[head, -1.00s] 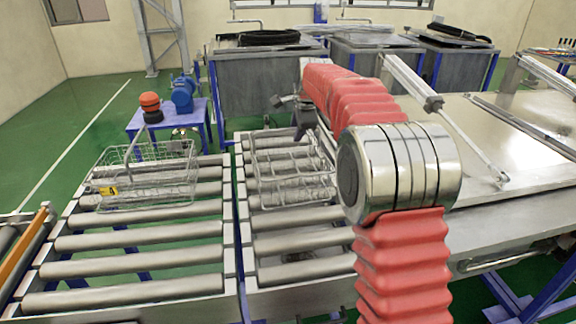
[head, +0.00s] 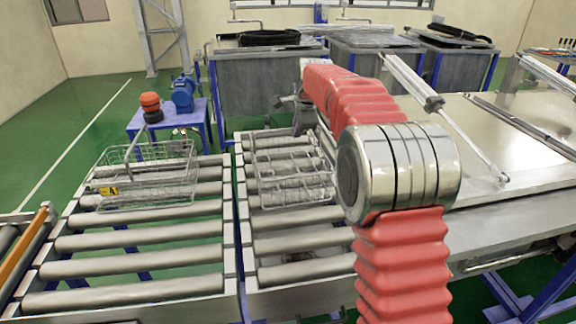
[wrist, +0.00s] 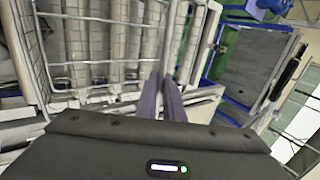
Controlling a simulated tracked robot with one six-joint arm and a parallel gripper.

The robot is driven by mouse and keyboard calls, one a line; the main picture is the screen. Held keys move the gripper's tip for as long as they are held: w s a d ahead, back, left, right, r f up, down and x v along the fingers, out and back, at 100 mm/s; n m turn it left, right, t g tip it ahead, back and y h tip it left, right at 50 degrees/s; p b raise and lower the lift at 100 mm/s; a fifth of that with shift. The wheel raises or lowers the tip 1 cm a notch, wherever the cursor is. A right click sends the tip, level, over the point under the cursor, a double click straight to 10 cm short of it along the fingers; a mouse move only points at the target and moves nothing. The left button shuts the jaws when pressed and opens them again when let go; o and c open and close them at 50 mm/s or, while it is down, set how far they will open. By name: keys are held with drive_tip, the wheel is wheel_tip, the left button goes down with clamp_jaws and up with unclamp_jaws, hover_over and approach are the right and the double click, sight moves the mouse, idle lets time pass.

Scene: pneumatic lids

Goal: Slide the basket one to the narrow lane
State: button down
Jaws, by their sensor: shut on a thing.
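Two wire baskets stand on roller lanes in the head view. The left basket (head: 148,178) has a yellow label with a dark mark I cannot read, and it sits on the wider left lane (head: 135,268). The right basket (head: 290,183) is on the narrower right lane (head: 290,243), partly behind my arm. My gripper is at the far end of the right basket in the head view. In the wrist view, my gripper (wrist: 161,98) has its two fingers close together on the rim of a wire basket (wrist: 75,65). The exact grip point is hard to make out.
A metal table (head: 490,140) adjoins the right lane on the right, with a pneumatic cylinder (head: 425,95) above it. Grey tanks (head: 262,85) stand behind the lanes. A small blue stand (head: 165,123) with a motor is behind the left lane. The near rollers are clear.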

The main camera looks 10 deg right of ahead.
drive_tip(key=shift+w+r, duration=0.1)
drive_tip(key=shift+w, duration=0.15)
drive_tip(key=w, duration=0.7)
drive_tip(key=shift+w, duration=0.3)
idle(0.8)
idle(0.4)
drive_tip(key=c, duration=1.8)
unclamp_jaws()
drive_tip(key=shift+f, duration=0.2)
drive_tip(key=v, duration=1.4)
drive_tip(key=shift+d, duration=0.1)
